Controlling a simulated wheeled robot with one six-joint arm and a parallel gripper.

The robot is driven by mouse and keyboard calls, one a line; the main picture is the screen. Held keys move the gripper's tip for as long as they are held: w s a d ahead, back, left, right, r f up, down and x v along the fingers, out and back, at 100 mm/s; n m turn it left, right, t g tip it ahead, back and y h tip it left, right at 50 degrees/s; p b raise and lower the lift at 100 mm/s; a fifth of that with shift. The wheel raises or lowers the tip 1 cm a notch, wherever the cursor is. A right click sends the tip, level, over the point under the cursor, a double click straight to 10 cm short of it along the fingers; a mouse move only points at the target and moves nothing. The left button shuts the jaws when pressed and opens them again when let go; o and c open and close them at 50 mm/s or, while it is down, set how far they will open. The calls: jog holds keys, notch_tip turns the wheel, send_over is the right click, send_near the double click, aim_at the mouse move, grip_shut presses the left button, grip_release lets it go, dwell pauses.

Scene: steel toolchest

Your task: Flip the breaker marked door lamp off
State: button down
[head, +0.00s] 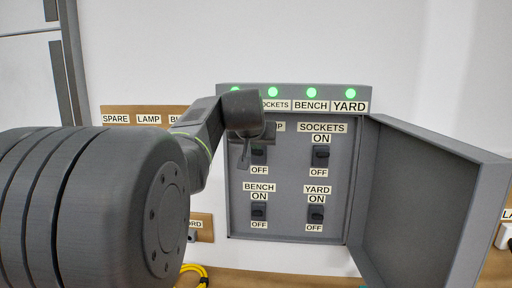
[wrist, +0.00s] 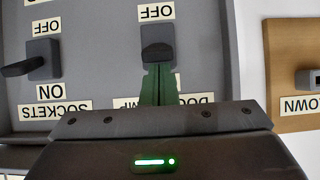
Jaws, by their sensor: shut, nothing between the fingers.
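The door lamp breaker (head: 259,156) is a dark switch at the upper left of the open grey panel box. Its name label is mostly covered by my arm, and its OFF label shows below it. In the wrist view, which is upside down, the breaker (wrist: 157,45) has its dark lever straight ahead of my fingertips. My gripper (wrist: 158,70) is shut and empty, its tips at the lever's ON side; I cannot tell whether they touch. In the head view my gripper (head: 245,160) is in front of the breaker.
The sockets breaker (head: 320,156) is beside it; the bench breaker (head: 259,212) and yard breaker (head: 316,214) are below. Green lamps (head: 273,92) along the box top are lit, including the partly hidden leftmost one. The open box door (head: 430,200) stands out at right.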

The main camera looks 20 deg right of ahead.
aim_at(257, 155)
jog(key=shift+s+f+t+b, duration=0.1)
jog(key=shift+f+t+b, duration=0.2)
jog(key=shift+b, duration=0.45)
jog(key=b, duration=0.2)
jog(key=f+t+h+b, duration=0.1)
jog(key=b, duration=0.2)
jog(key=f+b, duration=0.1)
jog(key=b, duration=0.1)
jog(key=shift+s+a+t, duration=0.25)
jog(key=shift+s+t, duration=0.1)
jog(key=shift+t, duration=0.05)
jog(key=t+b, duration=0.1)
jog(key=b, duration=0.3)
jog(key=f+t+h+b, duration=0.1)
jog(key=b, duration=0.4)
jog(key=t+h+b, duration=0.1)
jog(key=t+b, duration=0.1)
jog(key=b, duration=0.3)
jog(key=shift+s+a+f, duration=0.25)
jog(key=shift+s+f, duration=0.1)
jog(key=shift+b, duration=0.3)
